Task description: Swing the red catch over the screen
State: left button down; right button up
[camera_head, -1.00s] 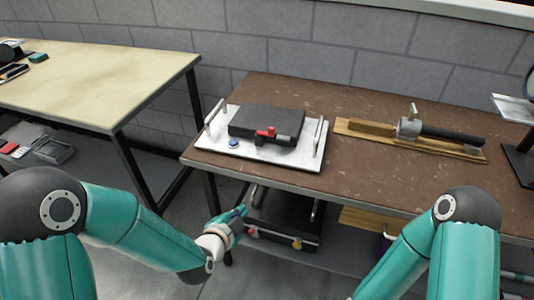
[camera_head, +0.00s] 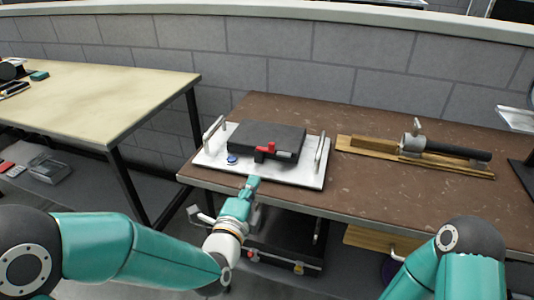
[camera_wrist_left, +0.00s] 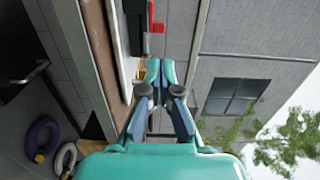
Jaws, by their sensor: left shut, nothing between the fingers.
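The red catch (camera_head: 265,152) sits on the front edge of a dark flat box, the screen (camera_head: 262,136), which lies on a white board with two upright handles (camera_head: 207,161). The red catch also shows at the top of the left wrist view (camera_wrist_left: 156,22). My left gripper (camera_head: 253,182) is shut and empty, just in front of the table edge and below the catch, apart from it. In the left wrist view its fingertips (camera_wrist_left: 160,70) are together, pointing toward the catch. My right arm shows at the lower right, but its gripper is out of view.
A blue knob (camera_head: 232,159) sits on the board's left front. A wooden plank with a metal clamp and dark cylinder (camera_head: 455,142) lies to the right. A dark case (camera_head: 285,240) is on the shelf below. A pale table (camera_head: 90,95) stands at left.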

aim_at(270, 148)
pick_arm(q)
jog(key=p+x, duration=0.1)
jog(key=x, duration=1.1)
jog(key=shift+w+d+f+p, duration=0.1)
jog(key=shift+w+p, duration=0.15)
jog(key=shift+p, duration=0.05)
